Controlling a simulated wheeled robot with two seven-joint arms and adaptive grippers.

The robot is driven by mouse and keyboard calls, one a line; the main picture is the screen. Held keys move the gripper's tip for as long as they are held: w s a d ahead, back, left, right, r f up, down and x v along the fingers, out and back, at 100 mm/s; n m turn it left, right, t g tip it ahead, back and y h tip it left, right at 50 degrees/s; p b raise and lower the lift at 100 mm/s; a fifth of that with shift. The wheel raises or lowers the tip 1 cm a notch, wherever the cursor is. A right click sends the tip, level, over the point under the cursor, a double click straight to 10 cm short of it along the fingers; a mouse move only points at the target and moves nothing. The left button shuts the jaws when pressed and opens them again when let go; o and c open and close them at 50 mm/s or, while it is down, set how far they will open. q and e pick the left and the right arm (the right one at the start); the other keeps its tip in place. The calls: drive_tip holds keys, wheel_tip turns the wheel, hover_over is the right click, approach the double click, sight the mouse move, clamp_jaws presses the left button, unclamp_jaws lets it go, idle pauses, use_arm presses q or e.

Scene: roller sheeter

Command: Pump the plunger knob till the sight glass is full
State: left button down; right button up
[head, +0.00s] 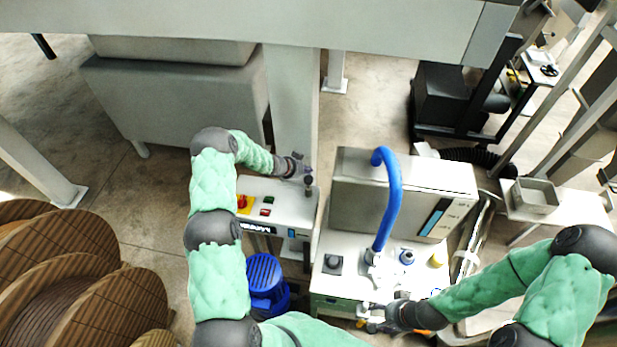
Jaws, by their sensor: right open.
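A steel box (352,197) on the white-topped cabinet has a slanted strip (435,217), dark at one part and light blue at another; it may be the sight glass, and its level is too small to read. I cannot tell for sure which knob is the plunger knob. My right gripper (366,318) is open at the cabinet's front edge.
A blue hose (391,200) arches over the steel box to the cabinet top. Wooden cable reels (105,305) fill the lower left. A metal tray (535,195) is at right.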

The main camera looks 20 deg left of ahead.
use_arm(q)
drive_tip(key=shift+r+p, duration=0.75)
drive_tip(key=shift+r, duration=0.5)
drive_tip(key=shift+f, duration=0.15)
